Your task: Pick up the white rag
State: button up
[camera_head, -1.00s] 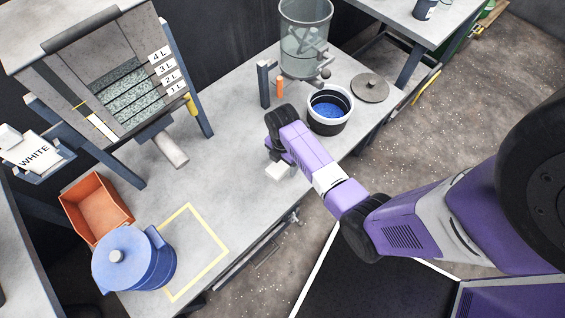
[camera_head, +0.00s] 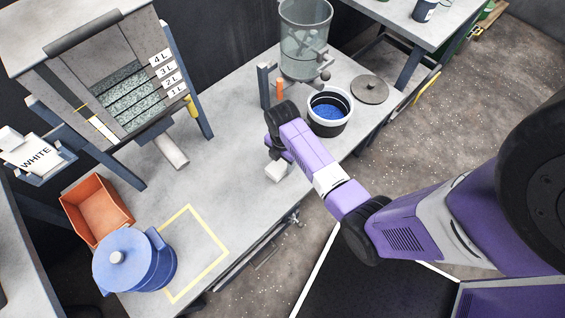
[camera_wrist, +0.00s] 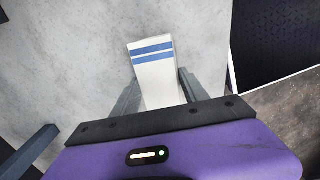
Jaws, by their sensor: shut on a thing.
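The white rag (camera_wrist: 153,65) shows in the wrist view as a white strip with two blue stripes. It lies between the two fingers of my gripper (camera_wrist: 158,92), which is shut on it, and its striped end sticks out past the fingertips. In the head view the rag (camera_head: 277,172) is a small white patch at the end of my gripper (camera_head: 277,158), over the front part of the grey table. I cannot tell whether the rag touches the tabletop. My arm hides part of the gripper in the head view.
On the table (camera_head: 225,150) stand a white and black bucket with blue contents (camera_head: 330,128), a grey lid (camera_head: 370,88), a glass vessel (camera_head: 304,50), a blue lidded pot (camera_head: 125,270) and an orange bin (camera_head: 88,205). A sieve machine (camera_head: 150,110) stands behind.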

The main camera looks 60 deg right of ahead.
aim_at(283, 162)
notch_tip(283, 162, up, 18)
jog(key=p, duration=0.1)
jog(key=shift+p, duration=0.3)
